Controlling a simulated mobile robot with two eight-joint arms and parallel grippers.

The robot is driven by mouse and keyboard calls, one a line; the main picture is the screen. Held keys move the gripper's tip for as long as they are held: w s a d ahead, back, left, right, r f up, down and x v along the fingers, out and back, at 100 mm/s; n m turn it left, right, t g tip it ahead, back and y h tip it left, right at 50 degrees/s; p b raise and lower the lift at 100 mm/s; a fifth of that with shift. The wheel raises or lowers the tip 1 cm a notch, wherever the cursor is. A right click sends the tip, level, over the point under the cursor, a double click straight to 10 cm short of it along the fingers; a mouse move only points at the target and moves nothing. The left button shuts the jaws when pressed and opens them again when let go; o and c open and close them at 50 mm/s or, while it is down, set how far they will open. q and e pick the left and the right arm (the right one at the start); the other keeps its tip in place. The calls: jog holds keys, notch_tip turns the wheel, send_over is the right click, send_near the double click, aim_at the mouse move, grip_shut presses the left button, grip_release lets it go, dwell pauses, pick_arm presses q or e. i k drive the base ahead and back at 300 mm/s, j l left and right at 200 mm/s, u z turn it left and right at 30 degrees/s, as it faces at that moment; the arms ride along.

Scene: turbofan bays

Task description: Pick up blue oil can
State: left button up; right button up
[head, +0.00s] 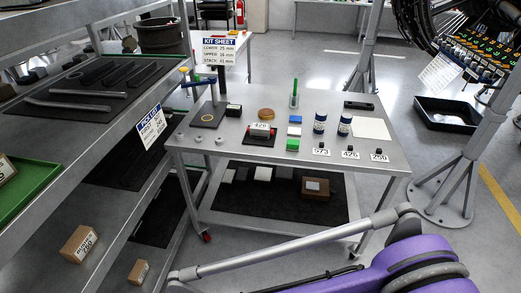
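Two small dark blue cans with pale labels stand upright side by side on the grey metal cart top, toward its right half. One is the left blue can (320,123) and the other is the right blue can (345,124). They look alike at this size, and I cannot read their labels or tell which is the oil can. Neither of my grippers shows in the head view, and nothing is holding either can.
The cart top (227,149) also holds a green bottle (294,95), small coloured blocks, a white sheet (371,128) and number cards in front of the cans. Shelving (130,140) stands left. A black tray (447,115) lies on the floor at right.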

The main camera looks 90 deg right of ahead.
aim_at(321, 116)
jog(key=k+l, duration=0.65)
jog(key=l, duration=0.15)
jog(key=k+l+z, duration=0.1)
jog(key=z, duration=0.3)
jog(key=l+z, duration=0.1)
jog(key=z, duration=0.35)
jog(key=k+l+z, duration=0.1)
jog(key=z, duration=0.3)
jog(key=l+z, duration=0.1)
jog(key=z, duration=1.1)
